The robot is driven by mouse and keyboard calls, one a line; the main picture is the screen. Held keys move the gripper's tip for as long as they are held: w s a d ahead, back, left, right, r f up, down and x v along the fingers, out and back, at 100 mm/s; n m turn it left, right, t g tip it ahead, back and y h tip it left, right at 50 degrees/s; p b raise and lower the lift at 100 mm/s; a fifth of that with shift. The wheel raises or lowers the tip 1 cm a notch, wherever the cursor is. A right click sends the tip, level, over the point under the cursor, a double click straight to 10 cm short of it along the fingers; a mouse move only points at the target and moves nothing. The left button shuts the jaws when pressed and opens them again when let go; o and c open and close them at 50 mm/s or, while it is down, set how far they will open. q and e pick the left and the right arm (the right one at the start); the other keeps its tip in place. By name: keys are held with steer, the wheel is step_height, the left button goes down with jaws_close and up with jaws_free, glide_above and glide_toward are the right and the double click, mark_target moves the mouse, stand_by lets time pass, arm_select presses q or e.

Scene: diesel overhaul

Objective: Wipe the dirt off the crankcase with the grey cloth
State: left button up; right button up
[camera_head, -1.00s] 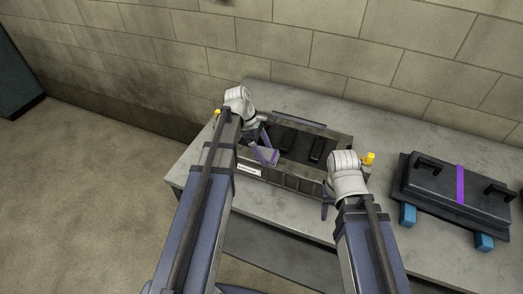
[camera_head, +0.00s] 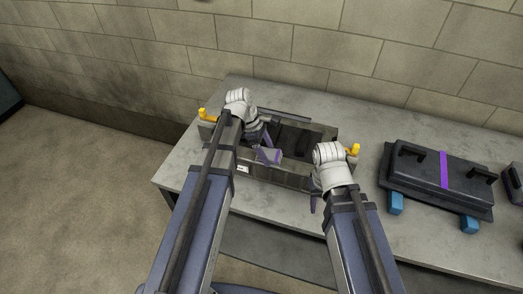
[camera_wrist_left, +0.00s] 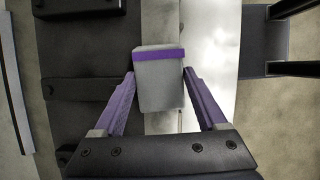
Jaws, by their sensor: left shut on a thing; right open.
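The crankcase (camera_head: 291,182) is a grey open-topped metal box with dark insides, on the bench. My left gripper (camera_head: 267,152) has purple fingers and is over the crankcase's front side, left of its middle. In the left wrist view my left gripper (camera_wrist_left: 163,82) is shut on the grey cloth (camera_wrist_left: 157,88), a folded block with a purple band. The cloth lies over a bright metal strip of the crankcase (camera_wrist_left: 205,40); I cannot tell whether it touches. No dirt can be clearly made out. My right gripper (camera_head: 314,200) is open and empty at the crankcase's front right corner.
The grey bench (camera_head: 345,240) runs along a block wall. A black cover (camera_head: 425,182) with two handles and a purple strap rests on blue blocks (camera_head: 396,203) at the right. Yellow knobs (camera_head: 353,150) stand at the crankcase's ends. Bench space between crankcase and cover is clear.

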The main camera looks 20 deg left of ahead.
mark_target(251, 154)
arm_select(q)
steer(key=shift+s+d, duration=0.1)
steer(key=shift+d, duration=0.3)
steer(key=shift+a, duration=0.1)
steer(key=shift+a+f, duration=0.1)
steer(key=shift+a, duration=1.85)
steer(key=shift+w+a, duration=0.1)
steer(key=shift+w, duration=0.1)
steer(key=shift+w+a, duration=0.15)
steer(key=shift+a, duration=1.8)
